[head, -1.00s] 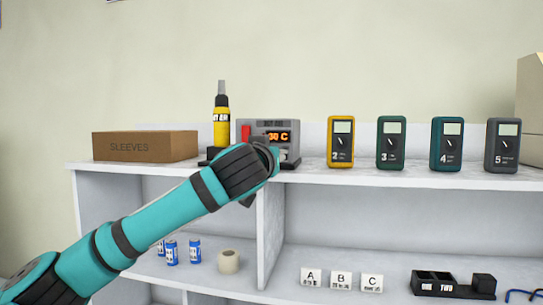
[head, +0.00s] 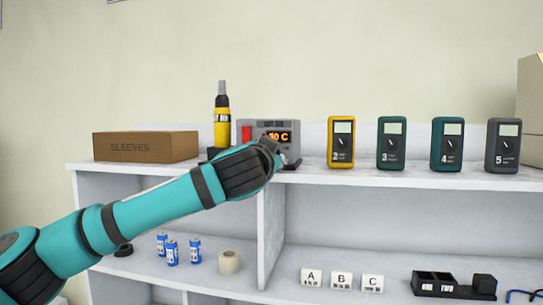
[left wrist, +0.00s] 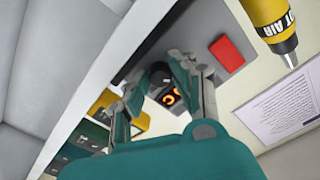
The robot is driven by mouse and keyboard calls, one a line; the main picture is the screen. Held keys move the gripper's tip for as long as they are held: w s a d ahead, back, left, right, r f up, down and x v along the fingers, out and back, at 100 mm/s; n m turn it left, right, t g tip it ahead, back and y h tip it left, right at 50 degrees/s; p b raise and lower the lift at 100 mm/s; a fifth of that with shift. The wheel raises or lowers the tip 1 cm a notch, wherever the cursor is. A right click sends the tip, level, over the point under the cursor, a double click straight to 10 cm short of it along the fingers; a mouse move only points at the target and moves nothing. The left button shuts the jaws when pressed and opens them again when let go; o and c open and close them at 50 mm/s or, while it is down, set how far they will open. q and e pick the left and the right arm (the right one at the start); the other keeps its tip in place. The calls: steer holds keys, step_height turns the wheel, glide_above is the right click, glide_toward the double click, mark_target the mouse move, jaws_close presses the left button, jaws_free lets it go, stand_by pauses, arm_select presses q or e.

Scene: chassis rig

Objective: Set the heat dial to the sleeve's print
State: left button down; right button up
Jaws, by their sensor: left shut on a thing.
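The grey heat station (head: 255,128) stands on the upper shelf with a red switch and an orange display (head: 281,136). The display ends in "0 C"; its first digit is partly hidden or unclear. My left gripper (left wrist: 158,78) is at the station's front, its fingers around the dark round dial (left wrist: 160,70), shut on it. In the head view my arm hides the dial. The brown box marked SLEEVES (head: 145,147) stands to the left; no single sleeve or its print can be made out. My right gripper is in neither view.
The yellow hot-air tool (head: 222,120) stands upright beside the station. Several numbered meters (head: 391,143) line the shelf to the right. Blue cans, a tape roll (head: 229,262), cards A, B, C and a black holder (head: 446,284) sit on the lower shelf.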

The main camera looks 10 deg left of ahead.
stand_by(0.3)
arm_select(q)
steer(key=c, duration=1.4)
jaws_free()
steer(key=s, duration=1.2)
steer(key=shift+d, duration=0.1)
